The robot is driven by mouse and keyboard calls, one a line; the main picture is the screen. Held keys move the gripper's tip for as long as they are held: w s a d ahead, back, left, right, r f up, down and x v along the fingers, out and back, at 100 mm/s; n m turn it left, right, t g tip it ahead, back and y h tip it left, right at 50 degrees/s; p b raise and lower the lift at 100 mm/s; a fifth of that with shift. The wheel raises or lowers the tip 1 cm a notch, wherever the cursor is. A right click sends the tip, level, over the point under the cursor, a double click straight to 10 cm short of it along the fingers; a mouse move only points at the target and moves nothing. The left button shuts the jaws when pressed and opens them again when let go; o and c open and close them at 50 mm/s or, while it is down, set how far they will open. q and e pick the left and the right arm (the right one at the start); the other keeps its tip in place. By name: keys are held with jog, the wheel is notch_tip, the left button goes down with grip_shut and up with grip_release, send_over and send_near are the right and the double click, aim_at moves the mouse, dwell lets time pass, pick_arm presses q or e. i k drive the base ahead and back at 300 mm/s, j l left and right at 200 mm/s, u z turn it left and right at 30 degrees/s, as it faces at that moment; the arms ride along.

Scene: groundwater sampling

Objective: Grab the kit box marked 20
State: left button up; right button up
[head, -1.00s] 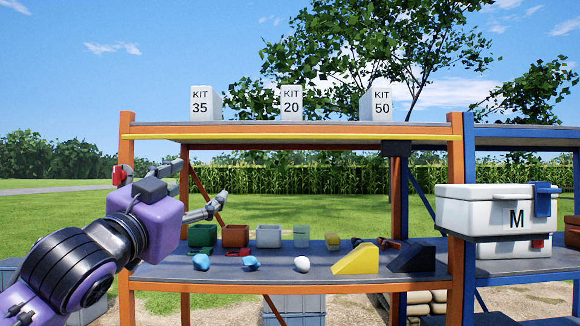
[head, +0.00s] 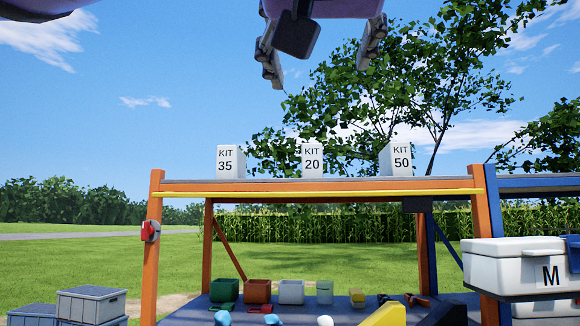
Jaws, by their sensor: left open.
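Clear gaps separate the three boxes. My left gripper (head: 322,72) is at the top of the head view, open and empty, with its two fingers spread wide and pointing down. In the picture it is above the box marked 20 and apart from it. My right gripper is not in view.
The lower shelf holds several small bins, including a brown bin (head: 257,291), and a yellow wedge (head: 387,314). A white cooler marked M (head: 515,266) is on the blue rack at right. Grey crates (head: 91,304) stand at lower left. Space above the top shelf is clear.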

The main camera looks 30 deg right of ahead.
aim_at(312, 153)
jog(key=i+l, duration=1.15)
jog(key=i, duration=0.1)
